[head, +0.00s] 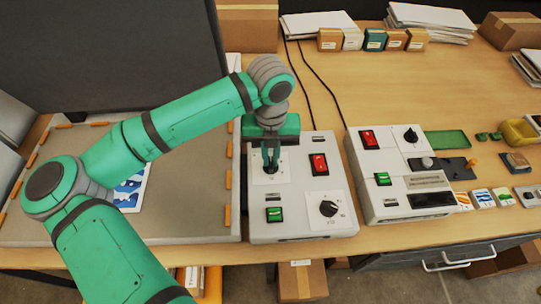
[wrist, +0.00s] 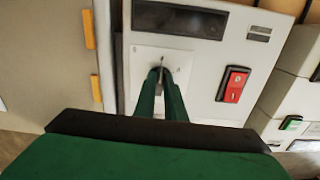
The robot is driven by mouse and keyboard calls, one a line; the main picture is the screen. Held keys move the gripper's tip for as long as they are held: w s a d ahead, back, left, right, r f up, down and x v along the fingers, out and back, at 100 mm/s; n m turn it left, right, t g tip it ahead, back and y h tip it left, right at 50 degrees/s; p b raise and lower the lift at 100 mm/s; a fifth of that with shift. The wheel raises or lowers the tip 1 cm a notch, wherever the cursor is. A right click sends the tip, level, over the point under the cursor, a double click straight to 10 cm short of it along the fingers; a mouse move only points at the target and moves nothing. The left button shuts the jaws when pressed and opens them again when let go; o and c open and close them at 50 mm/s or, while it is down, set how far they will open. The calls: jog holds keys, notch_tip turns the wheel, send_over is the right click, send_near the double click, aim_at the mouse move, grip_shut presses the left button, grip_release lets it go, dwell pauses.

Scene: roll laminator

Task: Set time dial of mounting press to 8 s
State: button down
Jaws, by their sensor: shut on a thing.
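The control box (head: 295,225) beside the mounting press (head: 90,220) has two dials. My gripper (head: 270,162) reaches down onto the upper-left dial and is shut on it. In the wrist view my gripper (wrist: 161,80) has both fingers together around that dial (wrist: 161,67), on a white plate (wrist: 178,58) with small marks. The fingers hide most of the dial, and I cannot read its setting. The other black dial (head: 328,208) is at the box's lower right, free of the gripper.
The box also carries a red switch (head: 319,164) and a green switch (head: 274,214). A second machine (head: 395,205) with its own dial (head: 410,135) stands close on the right. Cartons and paper stacks line the back.

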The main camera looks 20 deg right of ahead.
aim_at(272, 163)
jog(key=m, duration=1.1)
jog(key=shift+s+d+m, duration=0.1)
jog(key=shift+s+m, duration=0.05)
jog(key=shift+m, duration=0.15)
jog(key=m, duration=0.6)
jog(key=shift+s, duration=0.1)
jog(key=m, duration=0.5)
jog(key=shift+s, duration=0.1)
jog(key=shift+m, duration=0.4)
jog(key=c, duration=1.8)
grip_release()
notch_tip(272, 163, up, 11)
jog(key=shift+f, duration=0.1)
